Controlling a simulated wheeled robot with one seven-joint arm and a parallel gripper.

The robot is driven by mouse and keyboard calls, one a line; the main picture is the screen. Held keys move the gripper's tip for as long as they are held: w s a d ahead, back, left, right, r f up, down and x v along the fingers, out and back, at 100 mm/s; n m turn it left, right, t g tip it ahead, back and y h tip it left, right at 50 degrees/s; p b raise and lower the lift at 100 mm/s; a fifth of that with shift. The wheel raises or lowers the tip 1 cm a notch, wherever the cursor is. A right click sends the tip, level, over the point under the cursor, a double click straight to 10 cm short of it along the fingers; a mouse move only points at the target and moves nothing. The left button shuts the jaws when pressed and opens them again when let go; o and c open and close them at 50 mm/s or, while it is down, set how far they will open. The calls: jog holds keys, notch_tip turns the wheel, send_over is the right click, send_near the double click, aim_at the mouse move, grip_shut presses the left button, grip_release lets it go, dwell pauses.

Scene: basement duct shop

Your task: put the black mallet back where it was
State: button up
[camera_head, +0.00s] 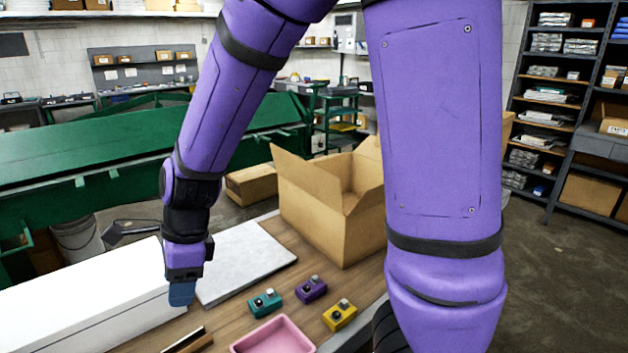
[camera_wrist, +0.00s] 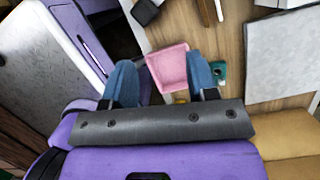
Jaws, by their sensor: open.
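I cannot clearly make out a whole black mallet. A black block-like thing (camera_wrist: 146,12) is cut off by the top edge of the wrist view; it may be the mallet's head, but I cannot tell. A brown and black long thing (camera_head: 188,341) lies on the bench near the lower edge of the head view, partly cut off; I cannot tell what it is. My gripper (camera_head: 182,292) hangs above the bench beside the white box, its blue fingers pointing down. In the wrist view its fingers (camera_wrist: 161,80) are apart with nothing between them.
A pink tray (camera_head: 272,340) and teal (camera_head: 265,303), purple (camera_head: 311,289) and yellow (camera_head: 340,314) small devices sit on the wooden bench. A grey board (camera_head: 245,262), an open cardboard box (camera_head: 325,215) and a long white box (camera_head: 90,300) stand around them.

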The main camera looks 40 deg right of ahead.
jog(key=s+d+r+n+t+h, duration=0.3)
jog(key=s+d+r+n+t, duration=0.1)
jog(key=s+d+r+n, duration=1)
jog(key=shift+s+d+r+n+t, duration=0.3)
jog(key=shift+d+r+n, duration=1.55)
jog(key=shift+n, duration=1.35)
jog(key=shift+a+r, duration=0.15)
